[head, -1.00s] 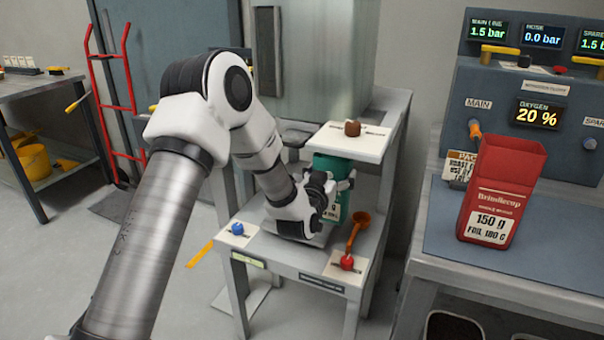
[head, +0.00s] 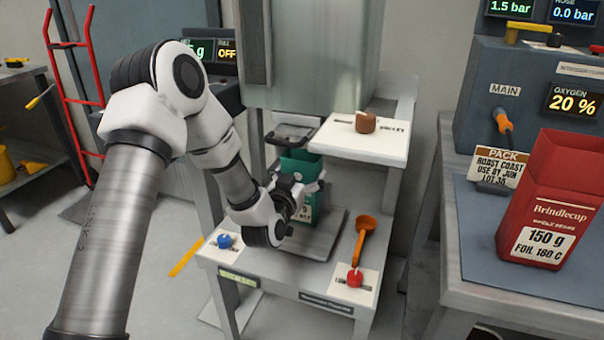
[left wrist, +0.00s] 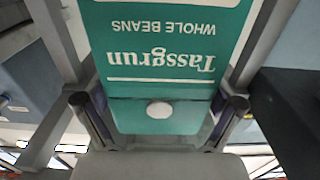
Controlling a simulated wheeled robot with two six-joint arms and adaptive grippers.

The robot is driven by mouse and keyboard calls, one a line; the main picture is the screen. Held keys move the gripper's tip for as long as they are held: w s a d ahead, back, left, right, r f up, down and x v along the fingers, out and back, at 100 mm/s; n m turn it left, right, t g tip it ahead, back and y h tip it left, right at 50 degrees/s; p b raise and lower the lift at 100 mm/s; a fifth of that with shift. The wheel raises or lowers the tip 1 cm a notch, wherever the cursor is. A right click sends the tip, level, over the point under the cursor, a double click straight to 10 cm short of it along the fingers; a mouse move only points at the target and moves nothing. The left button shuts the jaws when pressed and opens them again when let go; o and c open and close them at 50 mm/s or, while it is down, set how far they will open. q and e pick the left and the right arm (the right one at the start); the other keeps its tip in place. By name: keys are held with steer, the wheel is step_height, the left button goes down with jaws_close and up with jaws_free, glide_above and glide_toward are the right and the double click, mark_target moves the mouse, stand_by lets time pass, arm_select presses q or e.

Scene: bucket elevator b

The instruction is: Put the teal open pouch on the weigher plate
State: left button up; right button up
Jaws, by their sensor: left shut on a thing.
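The teal open pouch (head: 300,165) is upright below the metal chute, partly hidden by my left gripper (head: 302,190). My gripper is shut on it. In the left wrist view the teal pouch (left wrist: 160,60) fills the middle, its "Tassgrun" label upside down, between the fingers of my left gripper (left wrist: 160,112). The grey weigher plate (head: 322,238) lies on the stand, partly hidden by my gripper. The pouch is over its back left part; I cannot tell whether its bottom touches the plate. My right gripper is out of view.
A white shelf (head: 345,142) with a brown knob (head: 366,122) stands close right of the pouch. An orange scoop (head: 363,238), a red knob (head: 355,277) and a blue knob (head: 225,240) are around the plate. A red pouch (head: 550,205) stands on the right bench.

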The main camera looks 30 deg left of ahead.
arm_select(q)
steer(key=o, duration=0.5)
steer(key=shift+w+f, duration=0.2)
steer(key=shift+f, duration=0.15)
steer(key=shift+r, duration=0.15)
steer(key=shift+r+p, duration=0.35)
steer(key=p+v, duration=0.1)
steer(key=v, duration=1.1)
steer(key=shift+f, duration=0.15)
